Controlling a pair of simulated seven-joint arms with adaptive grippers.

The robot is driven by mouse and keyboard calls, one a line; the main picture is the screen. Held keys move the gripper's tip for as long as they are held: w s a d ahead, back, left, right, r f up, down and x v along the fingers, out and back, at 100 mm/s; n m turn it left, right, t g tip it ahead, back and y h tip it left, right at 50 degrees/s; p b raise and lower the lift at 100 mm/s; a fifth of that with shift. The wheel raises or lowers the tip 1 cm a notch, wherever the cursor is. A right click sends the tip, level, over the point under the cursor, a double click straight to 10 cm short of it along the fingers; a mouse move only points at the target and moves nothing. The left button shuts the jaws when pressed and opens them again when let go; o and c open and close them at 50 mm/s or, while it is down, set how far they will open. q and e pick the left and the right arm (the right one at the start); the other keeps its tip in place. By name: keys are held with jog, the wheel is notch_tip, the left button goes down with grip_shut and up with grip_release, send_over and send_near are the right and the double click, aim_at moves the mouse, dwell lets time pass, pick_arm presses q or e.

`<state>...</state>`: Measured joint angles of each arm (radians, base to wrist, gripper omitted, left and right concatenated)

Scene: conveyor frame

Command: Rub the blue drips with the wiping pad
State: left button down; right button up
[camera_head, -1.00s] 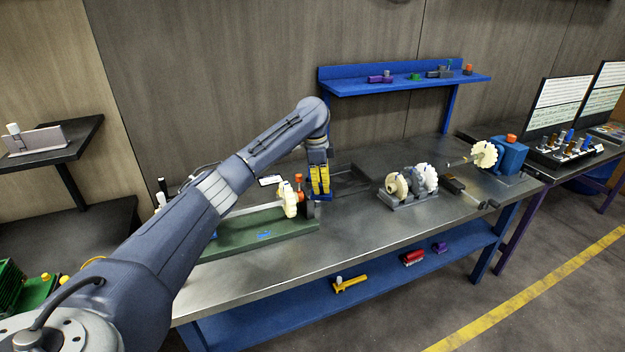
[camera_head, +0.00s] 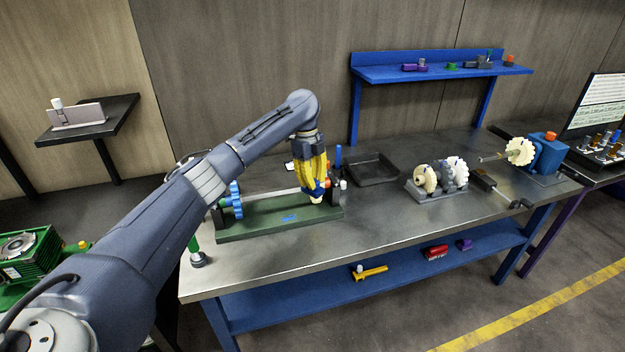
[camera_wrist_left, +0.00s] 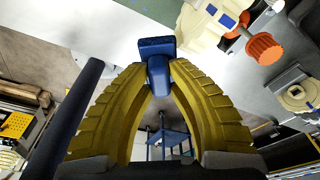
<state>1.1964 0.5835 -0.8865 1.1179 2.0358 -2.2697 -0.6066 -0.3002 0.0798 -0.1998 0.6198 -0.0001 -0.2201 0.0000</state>
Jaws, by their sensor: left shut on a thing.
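My left gripper (camera_head: 315,188), with yellow ribbed fingers, is shut on the blue wiping pad (camera_head: 320,191), above the right end of a green fixture base (camera_head: 240,232). The left wrist view shows the pad (camera_wrist_left: 157,48) pinched between the fingertips. Blue drips (camera_head: 289,217) lie on the green base, left of and below the gripper, apart from the pad. A blue patch (camera_wrist_left: 228,20) also shows on a cream part in the left wrist view. The cream part is mostly hidden behind the fingers in the head view. My right gripper is not in view.
A blue gear (camera_head: 235,200) stands at the fixture's left end. An orange knob (camera_wrist_left: 263,48) sits close to the pad's right. A dark tray (camera_head: 372,170) and a gear unit (camera_head: 437,180) stand to the right. Bare bench top (camera_head: 300,248) lies in front.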

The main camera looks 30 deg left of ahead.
pick_arm(q)
jog(key=shift+w+a+f+m, duration=0.1)
jog(key=shift+a+f+m, duration=1.15)
jog(key=shift+m, duration=0.45)
jog(key=shift+s+a+f+m+g, duration=0.1)
jog(key=shift+a+f+m+g, duration=0.1)
jog(key=shift+a+f+m, duration=0.4)
jog(key=shift+s+a+f+m+g, duration=0.1)
jog(key=shift+a+f+m+g, duration=0.15)
jog(key=shift+a+m, duration=0.4)
